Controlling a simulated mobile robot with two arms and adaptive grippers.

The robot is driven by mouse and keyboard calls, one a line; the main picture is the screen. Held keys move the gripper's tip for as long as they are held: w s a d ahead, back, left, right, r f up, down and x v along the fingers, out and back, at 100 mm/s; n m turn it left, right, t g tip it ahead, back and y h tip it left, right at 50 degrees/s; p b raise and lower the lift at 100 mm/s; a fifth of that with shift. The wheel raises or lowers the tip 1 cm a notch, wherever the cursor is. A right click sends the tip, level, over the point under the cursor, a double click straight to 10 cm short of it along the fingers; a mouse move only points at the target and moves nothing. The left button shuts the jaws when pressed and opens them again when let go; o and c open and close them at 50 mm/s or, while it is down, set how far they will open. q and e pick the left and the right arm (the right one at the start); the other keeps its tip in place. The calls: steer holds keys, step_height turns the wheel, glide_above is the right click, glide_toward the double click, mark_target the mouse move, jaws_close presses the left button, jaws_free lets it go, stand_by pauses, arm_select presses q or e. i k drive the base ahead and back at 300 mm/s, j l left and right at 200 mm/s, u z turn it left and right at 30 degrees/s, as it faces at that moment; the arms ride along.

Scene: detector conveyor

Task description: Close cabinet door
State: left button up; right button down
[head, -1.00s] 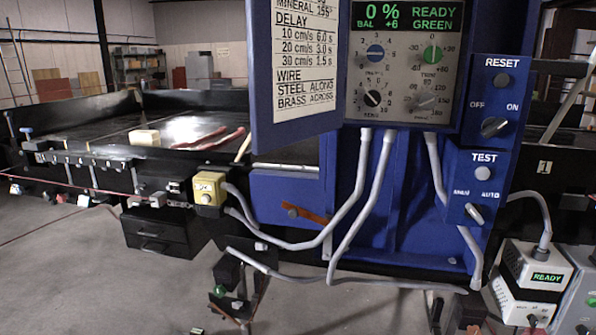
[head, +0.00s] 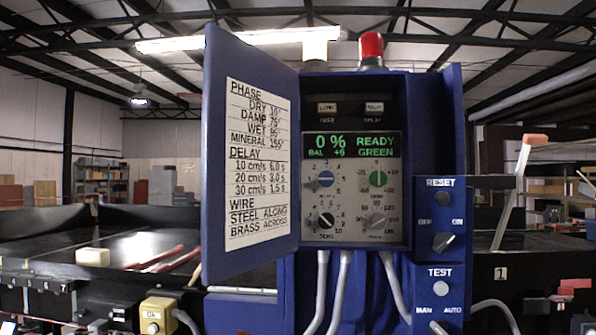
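The blue cabinet (head: 432,130) stands upright in the middle of the head view, with its front open. Its blue door (head: 222,130) stands open on the left side of the cabinet, swung out towards me. A white printed card (head: 258,160) with phase, delay and wire settings is on the door's inner face. Inside the cabinet a control panel (head: 352,205) shows 0 %, READY and GREEN above several knobs. Neither of my grippers is in view.
A blue side box (head: 441,210) with RESET and TEST controls projects at the cabinet's right. A red lamp (head: 371,46) tops the cabinet. Grey cables (head: 341,285) hang below. A yellow box (head: 157,313) is at lower left, before the black conveyor (head: 40,222).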

mark_target(251, 206)
steer(key=i+j+z, duration=0.2)
steer(key=z, duration=0.3)
steer(key=i+j+z, duration=0.1)
steer(key=j+z, duration=1.05)
steer(key=j, duration=1.6)
steer(key=i, duration=0.05)
